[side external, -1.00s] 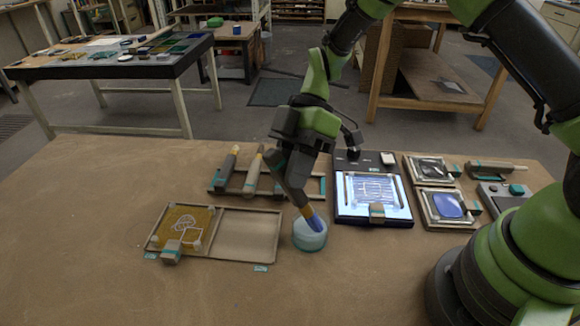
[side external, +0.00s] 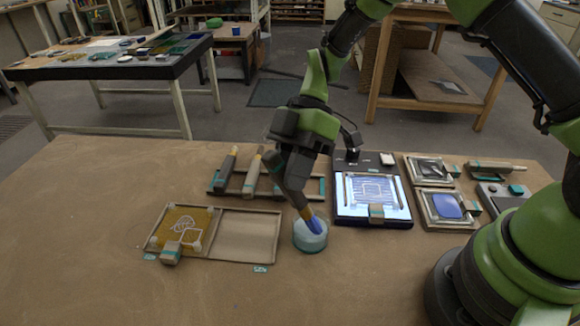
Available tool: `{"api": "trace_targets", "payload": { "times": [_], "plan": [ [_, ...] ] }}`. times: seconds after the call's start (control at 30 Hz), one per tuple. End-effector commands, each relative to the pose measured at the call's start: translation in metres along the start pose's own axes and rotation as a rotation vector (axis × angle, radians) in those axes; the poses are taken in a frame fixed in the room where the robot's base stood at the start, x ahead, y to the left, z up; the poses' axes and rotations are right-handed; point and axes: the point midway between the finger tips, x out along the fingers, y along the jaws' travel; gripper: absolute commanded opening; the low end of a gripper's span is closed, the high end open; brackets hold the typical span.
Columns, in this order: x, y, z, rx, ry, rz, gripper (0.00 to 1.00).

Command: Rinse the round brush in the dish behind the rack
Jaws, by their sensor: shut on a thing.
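My gripper (side external: 298,198) is shut on a brush (side external: 306,214) with a tan ferrule and blue tip, held tilted. The handle is mostly hidden by the jaws. The blue tip is inside the round pale-blue dish (side external: 311,244); I cannot tell whether it touches the bottom. The dish stands on the table on the camera's side of the brush rack (side external: 218,190).
A two-part tray (side external: 248,237) with a yellow panel and a small block lies left of the dish. A lit panel (side external: 351,215) lies right, with framed dark and blue panes (side external: 447,206) beyond it. Table in front of the dish is clear.

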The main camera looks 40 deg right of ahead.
Motion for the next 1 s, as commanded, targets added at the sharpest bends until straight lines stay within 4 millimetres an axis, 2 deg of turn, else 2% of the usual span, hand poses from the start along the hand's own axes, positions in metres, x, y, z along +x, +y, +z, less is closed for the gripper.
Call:
{"api": "trace_targets", "payload": {
  "times": [0.17, 0.5, 1.0],
  "plan": [
    [0.0019, -0.0023, -0.0017, 0.0, 0.001, 0.001, 0.0],
    [-0.0065, 0.0064, 0.0041, 0.0, 0.001, 0.002, 0.0],
    [0.0009, -0.0009, -0.0009, 0.0, 0.001, 0.001, 0.0]
  ]
}}
